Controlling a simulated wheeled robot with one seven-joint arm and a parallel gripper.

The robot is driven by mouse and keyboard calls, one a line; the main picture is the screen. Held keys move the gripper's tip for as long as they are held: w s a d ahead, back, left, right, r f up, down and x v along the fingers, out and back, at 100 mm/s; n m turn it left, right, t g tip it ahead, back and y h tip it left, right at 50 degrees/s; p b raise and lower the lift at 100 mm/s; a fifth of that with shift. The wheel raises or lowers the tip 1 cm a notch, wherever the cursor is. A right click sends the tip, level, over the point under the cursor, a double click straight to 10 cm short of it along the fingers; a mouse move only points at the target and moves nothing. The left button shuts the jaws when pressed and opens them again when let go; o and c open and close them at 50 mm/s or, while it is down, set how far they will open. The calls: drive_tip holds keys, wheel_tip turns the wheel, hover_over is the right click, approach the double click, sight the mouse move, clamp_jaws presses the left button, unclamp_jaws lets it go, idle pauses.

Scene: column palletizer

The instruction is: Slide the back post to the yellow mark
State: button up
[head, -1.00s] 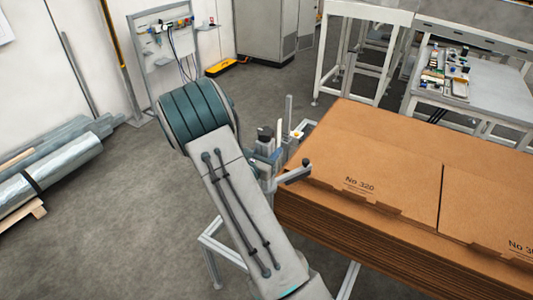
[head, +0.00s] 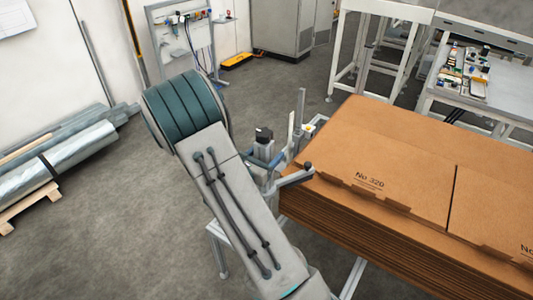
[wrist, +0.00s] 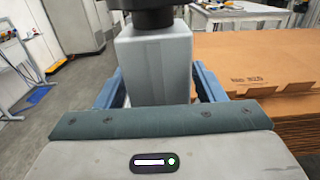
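A thin upright grey post (head: 299,108) stands at the far left corner of the cardboard stack in the head view. I cannot be sure it is the back post. A small yellowish spot (head: 310,128) shows just right of it; I cannot tell whether it is the yellow mark. A grey block with a black top (head: 263,150) stands in front of the post. What looks like this block (wrist: 155,65) fills the middle of the wrist view. The blue fingers of my gripper (wrist: 157,82) lie on either side of it; whether they press on it is unclear. My arm hides their lower parts.
A large cardboard stack (head: 400,170) fills the right. A grey bar with a dark knob (head: 290,178) juts towards its near left corner. A table with parts (head: 490,80) and a white frame (head: 375,50) stand behind.

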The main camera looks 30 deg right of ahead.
drive_tip(key=shift+d, duration=0.1)
drive_tip(key=b+v, duration=0.2)
drive_tip(key=v, duration=1.2)
drive_tip(key=shift+b, duration=0.4)
drive_tip(key=shift+w, duration=0.1)
